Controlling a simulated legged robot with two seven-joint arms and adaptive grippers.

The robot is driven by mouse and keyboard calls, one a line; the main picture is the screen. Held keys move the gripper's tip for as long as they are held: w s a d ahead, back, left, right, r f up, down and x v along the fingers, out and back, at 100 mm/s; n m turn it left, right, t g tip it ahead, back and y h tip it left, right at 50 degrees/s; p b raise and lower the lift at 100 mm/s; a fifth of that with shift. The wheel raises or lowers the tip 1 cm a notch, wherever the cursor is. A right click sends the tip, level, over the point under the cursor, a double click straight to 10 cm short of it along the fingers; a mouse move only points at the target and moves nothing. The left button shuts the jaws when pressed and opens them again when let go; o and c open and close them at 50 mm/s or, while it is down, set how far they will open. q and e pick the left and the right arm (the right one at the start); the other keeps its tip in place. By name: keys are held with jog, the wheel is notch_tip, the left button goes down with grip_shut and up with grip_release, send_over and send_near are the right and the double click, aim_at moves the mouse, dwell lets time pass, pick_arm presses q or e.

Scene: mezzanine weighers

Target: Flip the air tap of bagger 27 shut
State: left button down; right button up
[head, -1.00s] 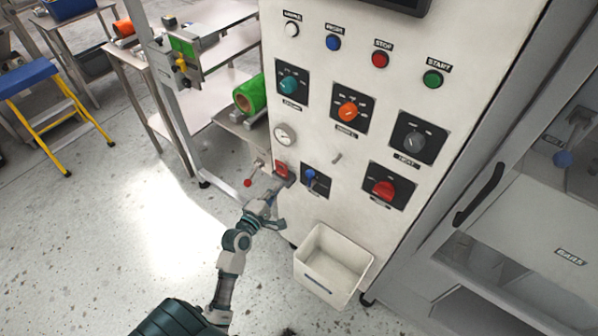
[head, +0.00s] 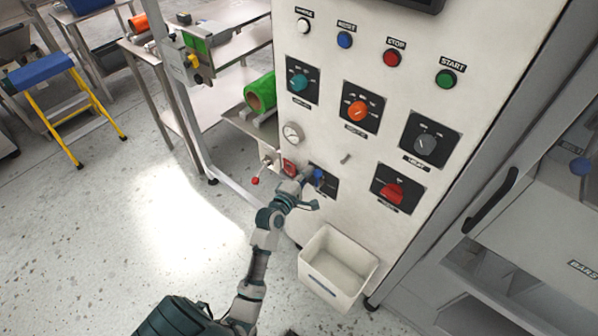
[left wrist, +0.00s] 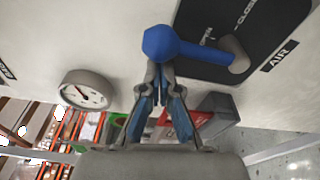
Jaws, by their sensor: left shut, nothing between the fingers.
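The air tap (head: 319,175) is a blue lever on a dark plate low on the white cabinet face, partly hidden by my gripper in the head view. In the left wrist view its blue handle (left wrist: 200,51) runs sideways from a grey pivot at the right to a rounded end at the left. The plate (left wrist: 222,22) reads AIR, with CLOSE lettering partly visible. My left gripper (head: 308,176) is shut and empty beside the tap. In the left wrist view its fingertips (left wrist: 160,72) are just below the handle's rounded end; I cannot tell whether they touch. My right gripper is not in view.
A round gauge (head: 292,133) and a red part (head: 290,167) sit left of the tap. A red knob (head: 391,193) is to its right. A white bin (head: 338,262) hangs below. Clear floor lies at the left.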

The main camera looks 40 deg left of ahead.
pick_arm(q)
jog(key=shift+d, duration=0.45)
jog(key=shift+a, duration=0.35)
jog(key=shift+d, duration=0.1)
